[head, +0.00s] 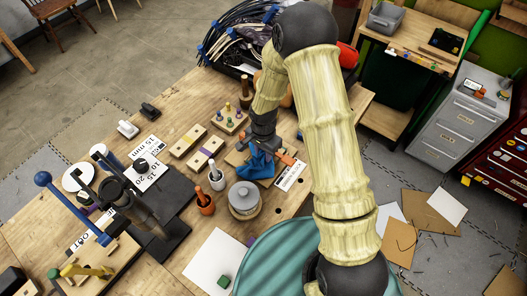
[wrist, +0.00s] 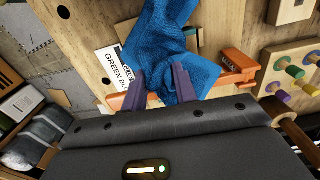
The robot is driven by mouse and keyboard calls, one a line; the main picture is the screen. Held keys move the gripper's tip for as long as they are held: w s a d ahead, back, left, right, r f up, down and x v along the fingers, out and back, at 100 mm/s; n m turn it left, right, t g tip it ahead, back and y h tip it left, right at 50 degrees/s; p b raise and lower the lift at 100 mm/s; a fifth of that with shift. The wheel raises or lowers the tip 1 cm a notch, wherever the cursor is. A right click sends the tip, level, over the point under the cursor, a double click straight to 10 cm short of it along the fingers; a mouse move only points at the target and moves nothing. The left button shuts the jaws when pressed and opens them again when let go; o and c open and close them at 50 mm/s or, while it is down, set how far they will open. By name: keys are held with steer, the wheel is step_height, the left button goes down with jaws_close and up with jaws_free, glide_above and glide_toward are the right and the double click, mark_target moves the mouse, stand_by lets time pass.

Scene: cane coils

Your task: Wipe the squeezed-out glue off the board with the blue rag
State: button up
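The blue rag (head: 257,166) is bunched under my gripper (head: 262,143), over a small wooden board (head: 236,158) near the table's right side. In the wrist view the rag (wrist: 178,55) fills the space between the two purple fingers of my gripper (wrist: 159,88) and spreads out beyond them. The fingers appear closed on its folds. An orange clamp (wrist: 238,66) lies beside the rag and partly behind it. The rag and gripper hide much of the board. I cannot make out any glue.
A grey round lidded pot (head: 244,199) and cups with tools (head: 216,177) stand in front. A peg block (head: 229,119) and slotted wooden blocks (head: 198,147) lie to the left. A printed card (head: 290,176) lies right of the rag. A black crate of cane coils (head: 235,45) stands behind.

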steer(key=o, duration=0.9)
steer(key=shift+r, duration=0.1)
steer(key=shift+f, duration=0.2)
steer(key=shift+f+b, duration=0.85)
steer(key=shift+b, duration=0.1)
steer(key=shift+d, duration=0.15)
jaws_close()
steer(key=shift+r, duration=0.1)
steer(key=shift+r+p, duration=0.35)
steer(key=shift+p, duration=0.15)
steer(key=shift+r+p, duration=0.1)
steer(key=shift+p, duration=0.7)
